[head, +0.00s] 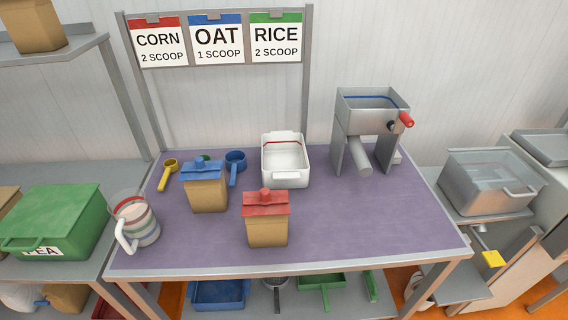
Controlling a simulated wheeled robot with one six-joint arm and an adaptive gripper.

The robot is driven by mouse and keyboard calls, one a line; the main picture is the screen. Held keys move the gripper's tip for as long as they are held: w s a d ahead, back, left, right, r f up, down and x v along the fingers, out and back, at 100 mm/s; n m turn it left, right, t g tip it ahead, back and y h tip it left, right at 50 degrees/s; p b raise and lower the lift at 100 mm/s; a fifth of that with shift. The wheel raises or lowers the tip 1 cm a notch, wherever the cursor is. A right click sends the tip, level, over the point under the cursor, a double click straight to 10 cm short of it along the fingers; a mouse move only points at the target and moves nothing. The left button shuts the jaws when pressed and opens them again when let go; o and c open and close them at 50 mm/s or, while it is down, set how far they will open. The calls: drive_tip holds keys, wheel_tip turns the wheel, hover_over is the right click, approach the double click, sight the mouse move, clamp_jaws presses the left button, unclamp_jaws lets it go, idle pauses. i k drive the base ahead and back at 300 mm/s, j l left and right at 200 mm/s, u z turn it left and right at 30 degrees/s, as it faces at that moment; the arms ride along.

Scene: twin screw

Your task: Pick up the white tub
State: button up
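The white tub (285,178) stands upright on the purple table top (360,220), a little right of the middle and toward the back. It is a rectangular open tub with a handle at its front and a red line around its inner wall. It looks empty from here. My gripper does not show in the head view.
A bag with a red lid (266,222) stands in front of the tub, and one with a blue lid (205,188) is to its left. Blue (236,163) and yellow (168,172) scoops lie further left. A grey hopper machine (370,125) stands right. The table's front right is clear.

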sight(285, 164)
drive_tip(key=i+l, duration=0.45)
drive_tip(key=i+l+u, duration=0.1)
drive_tip(key=u, duration=0.25)
drive_tip(key=i+l+u, duration=0.1)
drive_tip(key=l+u, duration=0.45)
drive_tip(key=u, duration=0.2)
drive_tip(key=i, duration=0.05)
